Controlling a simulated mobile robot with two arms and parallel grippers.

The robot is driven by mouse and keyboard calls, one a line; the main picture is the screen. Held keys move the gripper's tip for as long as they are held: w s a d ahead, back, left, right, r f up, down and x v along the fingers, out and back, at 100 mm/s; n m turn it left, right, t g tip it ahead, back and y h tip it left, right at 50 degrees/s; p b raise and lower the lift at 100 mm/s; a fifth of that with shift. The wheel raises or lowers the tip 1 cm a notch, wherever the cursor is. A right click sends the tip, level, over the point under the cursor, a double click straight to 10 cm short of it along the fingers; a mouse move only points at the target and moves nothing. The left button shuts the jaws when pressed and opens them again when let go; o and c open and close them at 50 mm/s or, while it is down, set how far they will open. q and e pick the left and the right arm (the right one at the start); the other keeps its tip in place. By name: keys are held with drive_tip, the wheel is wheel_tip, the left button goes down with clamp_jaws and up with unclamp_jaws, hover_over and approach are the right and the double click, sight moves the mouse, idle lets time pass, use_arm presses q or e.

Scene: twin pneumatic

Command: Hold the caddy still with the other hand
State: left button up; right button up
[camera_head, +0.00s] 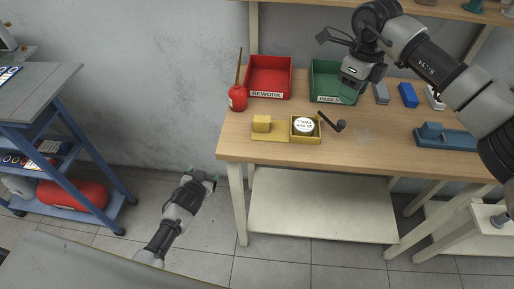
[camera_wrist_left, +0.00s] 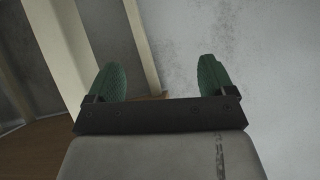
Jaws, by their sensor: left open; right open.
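A small yellow open box (camera_head: 305,138) with a round white-labelled item (camera_head: 304,125) in it sits near the table's front edge; I cannot tell whether it is the caddy. A dark lever with a round knob (camera_head: 340,126) shows at its right side. Left of it is a yellow base with a yellow block (camera_head: 262,124). My right gripper (camera_head: 350,90) is over the green bin area, above and right of the yellow box; its fingertips are hard to see. My left gripper (camera_head: 201,177) is low, left of the table, apart from it. In the left wrist view its green fingers (camera_wrist_left: 166,78) are apart, with nothing between them.
A red REWORK bin (camera_head: 269,92), a green bin (camera_head: 325,80) and a red oil can (camera_head: 238,97) stand at the back of the wooden table (camera_head: 380,150). Blue and grey blocks and a blue tool (camera_head: 447,138) lie right. A blue cart (camera_head: 85,140) stands left.

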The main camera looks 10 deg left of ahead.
use_arm(q)
drive_tip(key=w+r+t+y, duration=0.15)
drive_tip(key=w+r, duration=0.25)
drive_tip(key=r, duration=0.6)
drive_tip(key=w+r+t, duration=0.3)
drive_tip(key=r, duration=0.7)
drive_tip(key=n+h, duration=0.2)
approach(261, 124)
drive_tip(key=shift+t+y, duration=0.25)
drive_tip(key=w, duration=0.3)
drive_tip(key=w+f, duration=0.1)
drive_tip(key=w, duration=0.3)
drive_tip(key=w+f, duration=0.1)
drive_tip(key=w, duration=0.2)
drive_tip(key=shift+w+a+f, duration=0.1)
drive_tip(key=shift+w+a, duration=0.05)
drive_tip(key=shift+a, duration=0.2)
